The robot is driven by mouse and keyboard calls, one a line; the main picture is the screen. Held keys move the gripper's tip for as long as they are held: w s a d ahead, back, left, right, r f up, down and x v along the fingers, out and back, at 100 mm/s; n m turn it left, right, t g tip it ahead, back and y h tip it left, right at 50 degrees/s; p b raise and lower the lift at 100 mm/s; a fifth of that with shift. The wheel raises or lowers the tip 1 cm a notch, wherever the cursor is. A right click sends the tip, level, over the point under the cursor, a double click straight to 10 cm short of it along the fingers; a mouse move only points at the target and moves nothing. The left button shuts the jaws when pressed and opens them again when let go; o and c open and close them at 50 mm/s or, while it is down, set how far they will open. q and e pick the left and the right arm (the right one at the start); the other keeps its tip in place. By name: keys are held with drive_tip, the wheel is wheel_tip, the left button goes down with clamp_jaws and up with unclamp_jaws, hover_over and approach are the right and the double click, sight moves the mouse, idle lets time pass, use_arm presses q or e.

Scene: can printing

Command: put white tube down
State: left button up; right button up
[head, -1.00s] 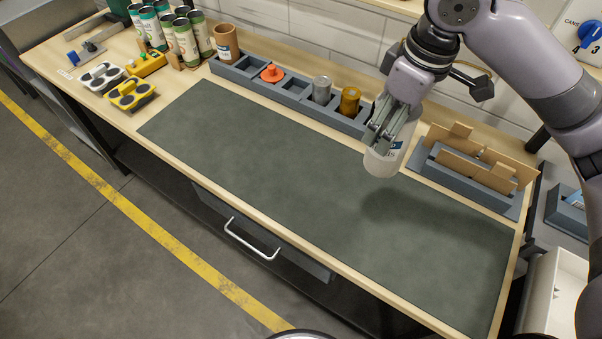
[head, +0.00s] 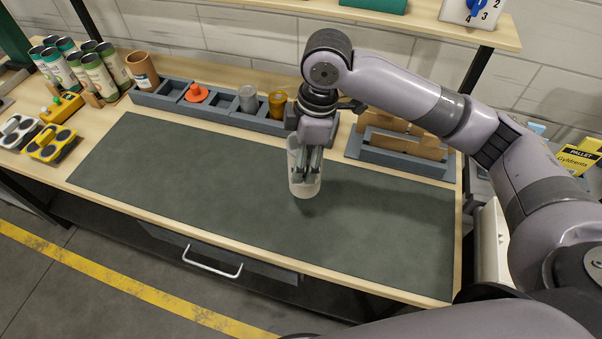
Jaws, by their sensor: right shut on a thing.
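The white tube (head: 305,187) is upright over the right-centre of the dark green mat (head: 200,180) in the head view. My right gripper (head: 308,170) points down and is shut on the tube's wall from above, its fingers covering part of the tube. The tube's lower end is at or just above the mat; I cannot tell whether it touches. My left gripper is not in the head view.
A grey compartment tray (head: 222,113) behind the mat holds an orange piece, a grey cylinder and an amber cylinder. A grey rack with brown dividers (head: 400,160) stands right of it. Several labelled cans (head: 95,75) stand back left. The mat's left half is clear.

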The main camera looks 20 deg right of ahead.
drive_tip(key=shift+f+p, duration=0.3)
drive_tip(key=shift+f, duration=3)
drive_tip(key=shift+f, duration=0.15)
drive_tip(key=o, duration=1.2)
drive_tip(key=r, duration=0.4)
drive_tip(key=d+r+b, duration=0.1)
drive_tip(key=r, duration=0.7)
drive_tip(key=shift+s+d+r+b, duration=0.1)
drive_tip(key=shift+s+d+b, duration=0.15)
drive_tip(key=shift+d+b, duration=0.1)
